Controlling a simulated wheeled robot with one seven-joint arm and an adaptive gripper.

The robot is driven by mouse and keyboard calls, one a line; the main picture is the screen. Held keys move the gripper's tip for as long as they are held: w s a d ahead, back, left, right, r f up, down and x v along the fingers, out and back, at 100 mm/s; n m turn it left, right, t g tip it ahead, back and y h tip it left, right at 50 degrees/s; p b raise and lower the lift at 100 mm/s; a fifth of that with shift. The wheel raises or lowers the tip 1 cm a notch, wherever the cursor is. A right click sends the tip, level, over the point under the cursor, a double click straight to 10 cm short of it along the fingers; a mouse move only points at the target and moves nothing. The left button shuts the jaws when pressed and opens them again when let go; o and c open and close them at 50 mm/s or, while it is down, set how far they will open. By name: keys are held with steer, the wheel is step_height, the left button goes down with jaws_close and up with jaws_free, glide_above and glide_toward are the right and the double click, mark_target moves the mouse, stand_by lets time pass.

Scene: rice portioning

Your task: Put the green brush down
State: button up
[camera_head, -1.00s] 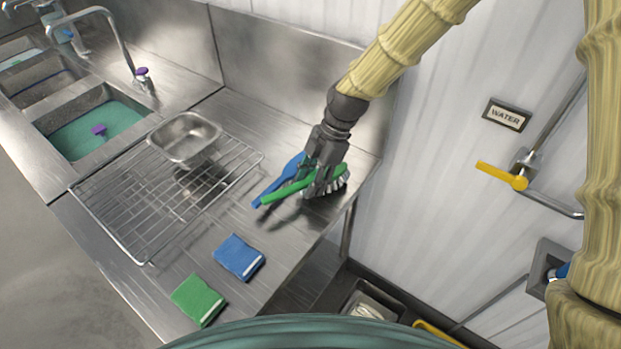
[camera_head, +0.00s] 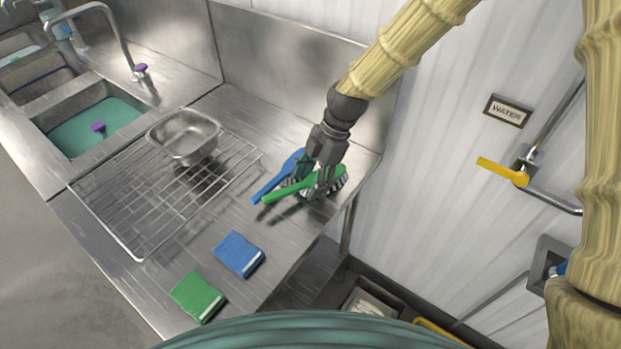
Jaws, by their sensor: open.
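The green brush (camera_head: 287,190) lies at the right end of the steel counter, its bristled head at the right and its handle pointing left. My gripper (camera_head: 312,193) is open, with its fingers still around the green brush near its head. The blue brush (camera_head: 268,187) lies right beside and behind it, partly hidden by my gripper and the green brush. Whether the green brush rests on the counter or partly on the blue brush cannot be told.
A wire rack (camera_head: 140,225) with a steel pan (camera_head: 184,136) stands to the left. A blue sponge (camera_head: 238,254) and a green sponge (camera_head: 197,297) lie in front. Sinks (camera_head: 95,128) are at far left. The counter's right edge is close to the brushes.

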steer(key=shift+r, duration=0.45)
steer(key=b+v, duration=0.2)
steer(key=v, duration=1)
steer(key=shift+b, duration=0.4)
steer(key=shift+r, duration=0.1)
